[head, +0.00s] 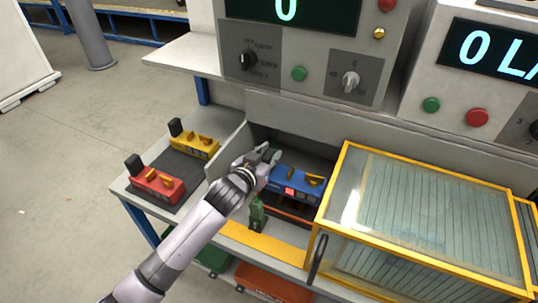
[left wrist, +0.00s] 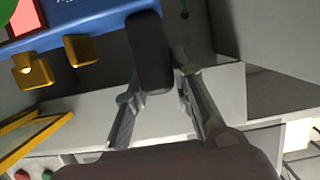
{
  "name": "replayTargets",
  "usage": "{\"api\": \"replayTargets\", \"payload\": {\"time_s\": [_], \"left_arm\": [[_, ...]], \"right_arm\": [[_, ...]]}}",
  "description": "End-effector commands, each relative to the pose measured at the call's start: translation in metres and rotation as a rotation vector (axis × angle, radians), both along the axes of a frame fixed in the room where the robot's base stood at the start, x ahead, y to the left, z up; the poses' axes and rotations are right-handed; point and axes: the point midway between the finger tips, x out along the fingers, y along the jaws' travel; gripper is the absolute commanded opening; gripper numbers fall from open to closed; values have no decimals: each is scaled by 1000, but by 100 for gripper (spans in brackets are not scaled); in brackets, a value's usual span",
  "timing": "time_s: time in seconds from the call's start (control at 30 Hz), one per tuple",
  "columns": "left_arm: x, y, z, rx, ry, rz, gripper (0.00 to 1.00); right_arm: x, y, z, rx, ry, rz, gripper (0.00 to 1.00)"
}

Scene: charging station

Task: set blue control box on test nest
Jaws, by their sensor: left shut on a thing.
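The blue control box (head: 310,193) is in the open bay (head: 262,133) at the middle of the bench in the head view. It has yellow knobs and a red patch on its face. My left gripper (head: 262,157) is at the box's left end. In the left wrist view, my left gripper (left wrist: 155,78) is closed on the black upright grip of the blue control box (left wrist: 100,25). The test nest's floor is mostly hidden by the box and arm; I cannot tell whether the box touches it. My right gripper is out of view.
Red (head: 157,184) and yellow (head: 195,146) control boxes sit on a dark mat at left. A yellow-framed glass cover (head: 425,205) stands close right of the bay. A green part (head: 257,213) is at its front. Panels with knobs and displays rise behind.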

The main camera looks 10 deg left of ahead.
Motion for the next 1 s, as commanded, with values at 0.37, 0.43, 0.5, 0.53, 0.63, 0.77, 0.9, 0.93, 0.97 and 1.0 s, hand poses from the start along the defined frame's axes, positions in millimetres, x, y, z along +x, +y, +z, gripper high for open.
{"api": "replayTargets", "payload": {"time_s": [0.37, 0.43, 0.5, 0.53, 0.63, 0.77, 0.9, 0.93, 0.97, 1.0], "left_arm": [[-2, 1, -14, -4, 1, -1, 0], [-2, 0, -20, -4, 1, -1, 0], [-2, 0, -25, -4, 1, -1, 0], [-2, 0, -28, -4, 1, -1, 0], [-2, 0, -36, -4, 0, -1, 0], [-2, 1, -47, -3, 1, -1, 0], [-2, 1, -56, -2, 1, 0, 0], [-2, 1, -57, -3, 0, -1, 0], [-2, 1, -58, -3, 0, -1, 0], [-2, 1, -60, -3, 0, -1, 0]], "right_arm": [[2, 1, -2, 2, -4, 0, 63], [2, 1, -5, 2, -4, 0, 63], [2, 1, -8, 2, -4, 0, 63], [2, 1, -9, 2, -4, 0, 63], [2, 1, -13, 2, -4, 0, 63], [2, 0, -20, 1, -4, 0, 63], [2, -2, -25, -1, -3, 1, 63], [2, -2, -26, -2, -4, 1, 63], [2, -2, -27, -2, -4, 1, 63], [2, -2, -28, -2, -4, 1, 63]]}}
